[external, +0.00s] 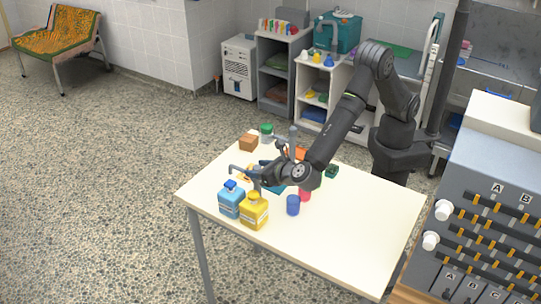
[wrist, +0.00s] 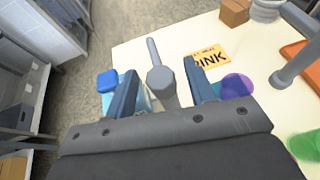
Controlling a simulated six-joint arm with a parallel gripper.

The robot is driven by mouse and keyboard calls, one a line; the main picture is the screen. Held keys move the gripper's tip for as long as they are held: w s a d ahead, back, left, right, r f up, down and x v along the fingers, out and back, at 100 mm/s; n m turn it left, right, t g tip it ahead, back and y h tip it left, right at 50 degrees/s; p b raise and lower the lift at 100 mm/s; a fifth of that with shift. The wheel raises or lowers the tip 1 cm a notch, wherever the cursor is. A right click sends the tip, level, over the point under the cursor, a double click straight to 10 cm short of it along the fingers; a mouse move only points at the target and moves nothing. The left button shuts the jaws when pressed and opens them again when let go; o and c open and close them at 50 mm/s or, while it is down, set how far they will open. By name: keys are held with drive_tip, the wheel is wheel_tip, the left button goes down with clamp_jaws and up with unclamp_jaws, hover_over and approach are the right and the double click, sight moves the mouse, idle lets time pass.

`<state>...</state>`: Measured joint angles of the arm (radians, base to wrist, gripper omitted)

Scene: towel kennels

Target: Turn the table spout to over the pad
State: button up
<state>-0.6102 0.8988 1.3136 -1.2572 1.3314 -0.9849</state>
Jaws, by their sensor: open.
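The grey table spout (wrist: 154,50) shows in the wrist view as a round-capped post with a thin arm pointing away from me. In the external view its arm (external: 238,170) reaches left above the bottles. My gripper (wrist: 159,70) is open, with one blue finger on each side of the spout; I cannot tell whether either touches it. In the external view my gripper (external: 268,179) is low over the table's left half and hides part of the spout. A yellow card (wrist: 209,61) with black letters lies right of the spout. I cannot tell which flat piece is the pad.
A blue bottle (external: 230,202) and a yellow bottle (external: 254,213) stand close below the spout. A blue cup (external: 293,206), a red cup (external: 305,195) and a green block (external: 331,171) are nearby. A brown box (external: 248,143) stands behind. The table's front right is clear.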

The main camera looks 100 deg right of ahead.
drive_tip(key=shift+w+d+f, duration=0.2)
drive_tip(key=shift+w+d, duration=0.05)
drive_tip(key=shift+d, duration=0.1)
drive_tip(key=shift+c, duration=0.4)
clamp_jaws()
drive_tip(key=shift+m+g, duration=0.5)
drive_tip(key=m+g+h, duration=0.2)
drive_tip(key=m+g, duration=0.2)
drive_tip(key=g, duration=0.1)
drive_tip(key=shift+m+g, duration=1.9)
drive_tip(key=shift+m, duration=0.1)
drive_tip(key=shift+g, duration=0.3)
